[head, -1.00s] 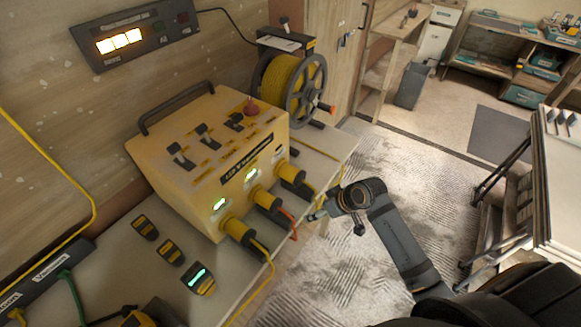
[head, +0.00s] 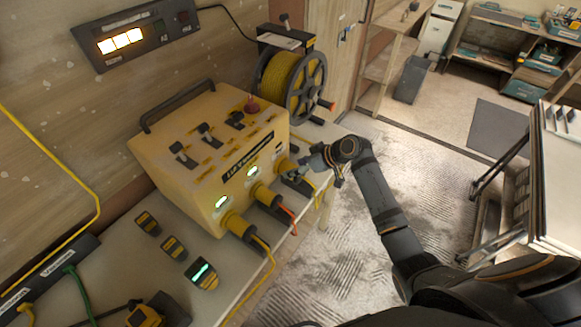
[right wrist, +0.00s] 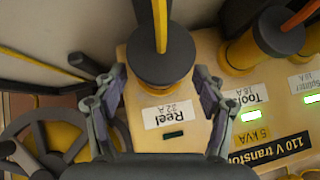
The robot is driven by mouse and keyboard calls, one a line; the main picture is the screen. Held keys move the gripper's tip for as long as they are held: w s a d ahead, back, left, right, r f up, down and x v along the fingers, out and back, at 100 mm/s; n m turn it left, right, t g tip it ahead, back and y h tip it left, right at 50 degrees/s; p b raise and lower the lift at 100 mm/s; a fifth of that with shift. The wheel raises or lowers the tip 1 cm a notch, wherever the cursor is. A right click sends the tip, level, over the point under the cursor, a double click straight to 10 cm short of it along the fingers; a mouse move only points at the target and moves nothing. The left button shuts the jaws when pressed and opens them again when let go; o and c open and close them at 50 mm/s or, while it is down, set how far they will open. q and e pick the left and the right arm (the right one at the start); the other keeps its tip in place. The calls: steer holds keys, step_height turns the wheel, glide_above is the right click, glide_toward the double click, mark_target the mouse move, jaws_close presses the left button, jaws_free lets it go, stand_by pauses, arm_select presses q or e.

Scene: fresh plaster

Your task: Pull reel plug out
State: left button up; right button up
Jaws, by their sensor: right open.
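The yellow transformer box (head: 195,150) stands on the bench with several plugs in its front. In the right wrist view the reel plug (right wrist: 162,60) is a dark grey cylinder with a yellow cable, seated above the "Reel 32 A" label (right wrist: 168,112). The indicator below that label is dark. My right gripper (right wrist: 159,82) is open, one finger on each side of the plug; I cannot tell whether they touch it. In the head view my right gripper (head: 299,167) is at the box's right end and partly hides the plug. My left gripper is not in view.
The tools plug (right wrist: 278,35) with an orange cable sits beside the reel plug, its indicator green. The cable reel (head: 290,82) stands behind the box. A wall panel (head: 135,35) has lit lamps.

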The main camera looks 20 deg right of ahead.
steer(key=shift+x, duration=1.5)
steer(key=shift+s, duration=0.1)
jaws_close()
